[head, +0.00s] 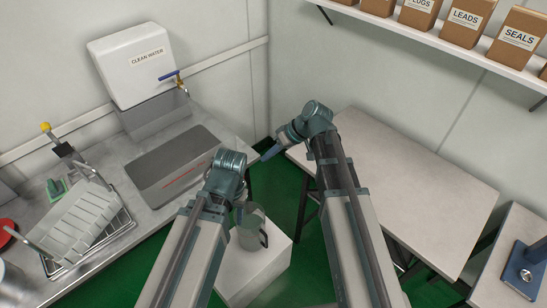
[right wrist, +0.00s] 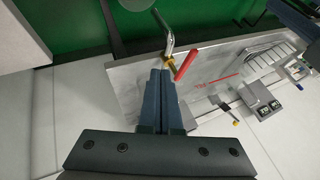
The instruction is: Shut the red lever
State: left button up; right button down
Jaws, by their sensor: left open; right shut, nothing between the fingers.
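A short red lever (right wrist: 186,66) on a brass and chrome tap (right wrist: 169,48) shows in the right wrist view, just beyond and right of my fingertips. My right gripper (right wrist: 162,72) is shut and empty; whether it touches the lever or tap is unclear. In the head view my right gripper (head: 266,155) points left beside the counter's right end. I cannot make out the red lever there. My left gripper (head: 240,204) is open, pointing down at a grey jug (head: 249,236); whether its fingers reach into the jug is unclear.
A white CLEAN WATER tank (head: 133,77) with a blue lever (head: 170,75) stands behind the sink (head: 172,168). A dish rack (head: 85,220) is at left. The jug stands on a pale block (head: 247,278). The right table (head: 420,175) is bare. A shelf (head: 450,40) holds boxes.

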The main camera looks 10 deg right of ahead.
pick_arm(q)
jog(key=shift+f+b, duration=1.3)
jog(key=shift+f, duration=0.5)
pick_arm(e)
jog(key=s+a+f, duration=0.1)
jog(key=a+f, duration=0.2)
jog(key=a, duration=0.3)
jog(key=shift+a+f, duration=0.15)
jog(key=shift+f, duration=0.15)
jog(key=shift+s, duration=0.15)
